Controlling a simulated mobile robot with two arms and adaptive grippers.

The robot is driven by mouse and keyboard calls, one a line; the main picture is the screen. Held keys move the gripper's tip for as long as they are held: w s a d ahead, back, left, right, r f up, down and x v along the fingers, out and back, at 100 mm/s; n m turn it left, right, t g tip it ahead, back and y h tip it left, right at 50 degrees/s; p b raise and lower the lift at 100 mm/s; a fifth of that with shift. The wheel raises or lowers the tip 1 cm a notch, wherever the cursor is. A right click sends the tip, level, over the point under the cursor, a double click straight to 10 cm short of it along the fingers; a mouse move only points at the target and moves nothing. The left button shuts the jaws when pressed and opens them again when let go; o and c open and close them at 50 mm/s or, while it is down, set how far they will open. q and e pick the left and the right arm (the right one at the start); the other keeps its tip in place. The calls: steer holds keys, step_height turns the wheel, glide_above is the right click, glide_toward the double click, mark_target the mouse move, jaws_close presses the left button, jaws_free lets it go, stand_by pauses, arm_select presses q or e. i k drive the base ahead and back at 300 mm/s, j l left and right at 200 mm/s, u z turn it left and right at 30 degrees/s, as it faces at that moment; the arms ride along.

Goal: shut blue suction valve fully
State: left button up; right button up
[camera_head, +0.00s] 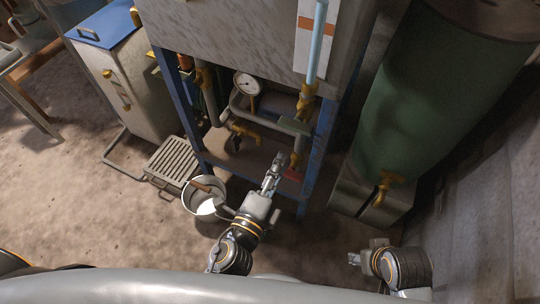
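Pipework with brass valves sits inside a blue-legged frame under a grey tank. A brass fitting (306,104) joins the pale blue vertical pipe (319,45). A grey-green bar (294,126), perhaps a valve handle, lies just below it. I cannot make out a clearly blue valve handle. A small red part (294,175) shows low by the right leg. My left gripper (277,161) points up into the frame, below the grey-green bar and left of the red part. Its fingers look close together, but what lies between them is unclear. My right gripper (354,258) is low right, away from the pipes.
A pressure gauge (247,83) and a brass tap (246,131) sit left in the frame. A white bucket (204,185) stands below left, beside a slatted grate (171,160). A green cylinder (428,90) with a brass tap (382,188) stands right. Open floor lies left.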

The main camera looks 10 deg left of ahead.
mark_target(190, 87)
steer(key=i+j+u, duration=0.1)
steer(key=u, duration=0.35)
steer(key=i+u, duration=0.45)
steer(key=k+l, duration=0.05)
steer(key=k, duration=0.05)
